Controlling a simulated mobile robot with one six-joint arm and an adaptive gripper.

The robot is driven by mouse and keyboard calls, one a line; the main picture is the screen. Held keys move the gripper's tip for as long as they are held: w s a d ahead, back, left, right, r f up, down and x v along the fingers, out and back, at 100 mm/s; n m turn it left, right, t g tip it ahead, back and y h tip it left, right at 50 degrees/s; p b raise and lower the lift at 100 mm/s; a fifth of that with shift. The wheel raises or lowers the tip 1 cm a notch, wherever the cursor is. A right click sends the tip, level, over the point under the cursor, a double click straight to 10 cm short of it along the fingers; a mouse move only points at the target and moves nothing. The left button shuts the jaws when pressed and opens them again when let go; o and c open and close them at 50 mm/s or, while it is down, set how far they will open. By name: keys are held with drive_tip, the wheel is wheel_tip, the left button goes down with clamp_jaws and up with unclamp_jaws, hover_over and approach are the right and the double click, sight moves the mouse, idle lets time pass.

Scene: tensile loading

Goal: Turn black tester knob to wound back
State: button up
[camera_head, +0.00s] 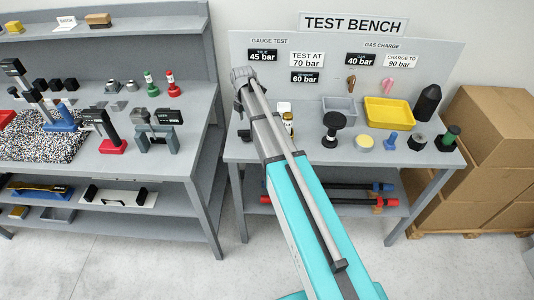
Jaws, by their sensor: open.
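A round black knob (334,120) on a short stem over a dark base stands upright on the test bench, right of my arm. I cannot tell for certain that it is the tester knob. Other black-headed devices stand on the left bench: a tall one with a blue base (60,124), one with a red base (113,147) and a grey-framed one (157,137). My gripper (241,107) is at the far end of my arm, over the left end of the test bench. It is open, apart from the knob, and its fingertips are mostly hidden.
A grey bin (340,105), a yellow tray (388,114), a black pointed cylinder (427,103) and several small parts stand on the test bench (285,155). Small bottles (287,122) stand close beside my arm. Cardboard boxes (495,135) are at the right. A floor gap separates the benches.

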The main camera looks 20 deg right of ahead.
drive_tip(key=shift+r+p, duration=3.5)
drive_tip(key=shift+r, duration=0.35)
drive_tip(key=s+f+m+b, duration=0.2)
drive_tip(key=s+m, duration=0.9)
drive_tip(key=s, duration=0.1)
drive_tip(key=s+d+f+m+b, duration=0.1)
drive_tip(key=s+m, duration=1.1)
drive_tip(key=s, duration=0.1)
drive_tip(key=shift+d+f+m+b, duration=0.15)
drive_tip(key=shift+f+m+b, duration=0.15)
drive_tip(key=shift+f+b, duration=0.1)
drive_tip(key=shift+w, duration=0.15)
wheel_tip(320, 180, up, 4)
drive_tip(key=f+n+p, duration=0.1)
drive_tip(key=n+p, duration=0.3)
drive_tip(key=n, duration=1.1)
hover_over(247, 131)
drive_tip(key=shift+w+r, duration=0.2)
drive_tip(key=shift+r, duration=0.05)
drive_tip(key=shift+f+b, duration=0.2)
drive_tip(key=shift+b, duration=0.2)
wheel_tip(247, 131, down, 13)
drive_tip(key=b, duration=1.3)
drive_tip(key=shift+f, duration=0.2)
